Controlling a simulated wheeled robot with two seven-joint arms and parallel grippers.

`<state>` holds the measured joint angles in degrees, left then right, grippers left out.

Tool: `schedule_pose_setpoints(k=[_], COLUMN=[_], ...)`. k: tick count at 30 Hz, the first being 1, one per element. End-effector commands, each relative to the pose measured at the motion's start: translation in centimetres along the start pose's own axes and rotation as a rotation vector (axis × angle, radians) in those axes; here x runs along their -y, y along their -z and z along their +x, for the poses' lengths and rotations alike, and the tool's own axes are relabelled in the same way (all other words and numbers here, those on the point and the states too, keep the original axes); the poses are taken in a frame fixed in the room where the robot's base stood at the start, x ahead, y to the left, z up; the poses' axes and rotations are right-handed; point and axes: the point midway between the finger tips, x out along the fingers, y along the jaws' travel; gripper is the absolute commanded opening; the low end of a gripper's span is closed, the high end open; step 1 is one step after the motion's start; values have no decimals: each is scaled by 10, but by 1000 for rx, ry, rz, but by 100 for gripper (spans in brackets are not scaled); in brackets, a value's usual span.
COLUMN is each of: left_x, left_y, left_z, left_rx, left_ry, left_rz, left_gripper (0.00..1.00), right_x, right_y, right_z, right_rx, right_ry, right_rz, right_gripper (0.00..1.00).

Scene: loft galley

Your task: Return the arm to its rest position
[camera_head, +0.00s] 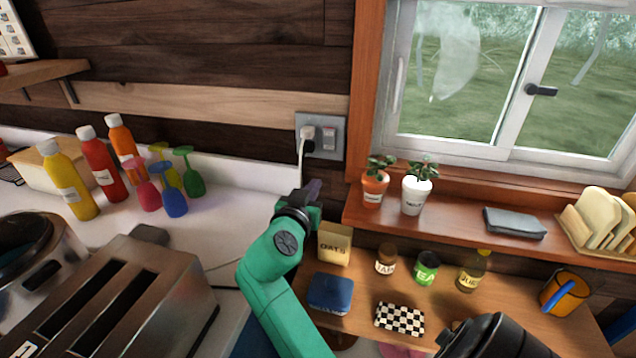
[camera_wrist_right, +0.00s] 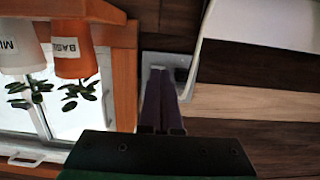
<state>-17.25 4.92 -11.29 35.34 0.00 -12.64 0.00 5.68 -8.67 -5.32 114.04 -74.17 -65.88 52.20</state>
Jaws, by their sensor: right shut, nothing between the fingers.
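My right gripper (camera_head: 314,188) is at the end of the green arm, in the middle of the head view. It is in front of the wooden wall, just below the outlet plate (camera_head: 331,137) and left of the window shelf. In the right wrist view its two dark fingers (camera_wrist_right: 160,72) are together with nothing between them. They point toward the outlet plate (camera_wrist_right: 181,60), partly covering it. Whether the fingertips touch the plate or plug I cannot tell. My left gripper is not in view.
A white plug (camera_head: 307,133) with a cord sits in the outlet. Potted plants (camera_head: 373,187) (camera_head: 416,195) stand on the window shelf (camera_head: 455,230). Below are an oats box (camera_head: 334,243), jars and a checkered box (camera_head: 399,318). A toaster (camera_head: 120,300), bottles and colored glasses stand left.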

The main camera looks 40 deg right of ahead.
Motion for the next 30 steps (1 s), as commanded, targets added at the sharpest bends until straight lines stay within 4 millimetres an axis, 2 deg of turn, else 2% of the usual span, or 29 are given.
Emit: schedule_pose_setpoints(k=[1,3,6,21,23,26,30], left_x=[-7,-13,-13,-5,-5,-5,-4], left_y=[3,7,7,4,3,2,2], left_z=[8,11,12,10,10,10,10], left_rx=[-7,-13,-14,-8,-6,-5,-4], left_ry=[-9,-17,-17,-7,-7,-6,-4], left_rz=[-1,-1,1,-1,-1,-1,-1], left_gripper=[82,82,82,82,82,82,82], right_x=[1,0,0,0,-1,-12,-33], right_y=[-6,-7,-6,-5,-10,-47,-134], right_z=[-8,-16,-22,-22,-21,-17,-25], right_rx=[1,2,0,0,17,130,416], right_ry=[2,1,1,1,5,40,188], right_rz=[1,0,0,-1,-11,-85,-286], right_gripper=[0,0,0,0,0,0,0])
